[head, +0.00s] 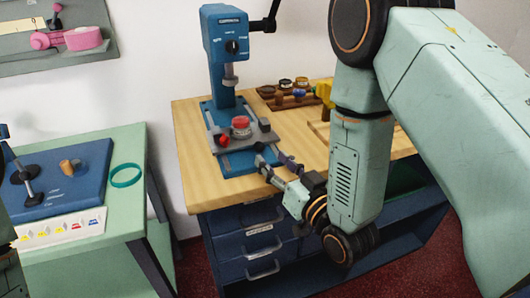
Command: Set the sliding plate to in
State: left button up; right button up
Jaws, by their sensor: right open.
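A blue press (225,45) stands at the back left of the wooden bench. The grey sliding plate (262,138) lies across its blue base (238,165), below the press head. A round red-topped piece (240,122) sits on the plate, and a red knob (222,141) is at its front left. My right gripper (272,161) is open and empty, with its fingers pointing toward the plate's front right. Whether a fingertip touches the plate or base, I cannot tell. My left gripper is not in view.
A dark rack with small jars (286,91) stands behind on the bench (190,150). My right arm hides much of the bench's right side. On the left, a green table (120,210) carries a blue board (75,190) and a teal ring (126,175).

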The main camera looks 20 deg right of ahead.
aim_at(262, 150)
jog(key=x, duration=0.4)
jog(key=shift+w+a+f, duration=0.1)
jog(key=shift+f, duration=0.1)
jog(key=shift+r, duration=0.2)
jog(key=shift+w+f, duration=0.15)
jog(key=shift+w, duration=0.15)
jog(key=shift+c, duration=0.9)
jog(key=shift+s, duration=0.2)
jog(key=c, duration=0.4)
jog(key=shift+w, duration=0.15)
grip_shut()
